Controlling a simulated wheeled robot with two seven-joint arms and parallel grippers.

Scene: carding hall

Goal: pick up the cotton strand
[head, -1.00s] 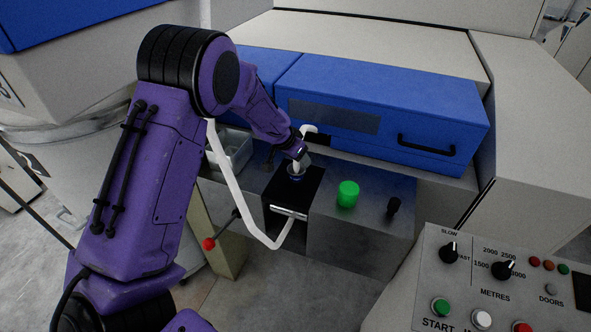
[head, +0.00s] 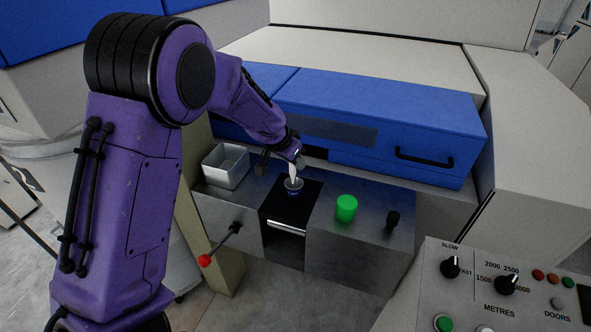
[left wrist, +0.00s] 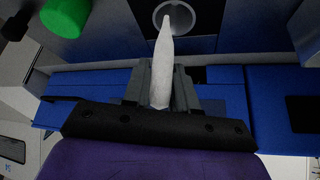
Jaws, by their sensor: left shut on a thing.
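The white cotton strand (head: 293,173) is short and tapers to a point. My left gripper (head: 298,160) is shut on it, just above a small metal funnel (head: 294,184) on the black block of the machine front. In the left wrist view the strand (left wrist: 162,66) stands out from between the two grey fingers (left wrist: 160,92), and its tip overlaps the lower rim of the round funnel mouth (left wrist: 176,17). I cannot tell whether the tip is inside it or only in front of it. My right gripper is not in view.
A green button (head: 346,207) and a black knob (head: 392,220) stand right of the funnel. A grey open tray (head: 226,168) is to the left, above a red-tipped lever (head: 205,260). A blue cover (head: 400,130) lies behind, and a control panel (head: 500,290) is at lower right.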

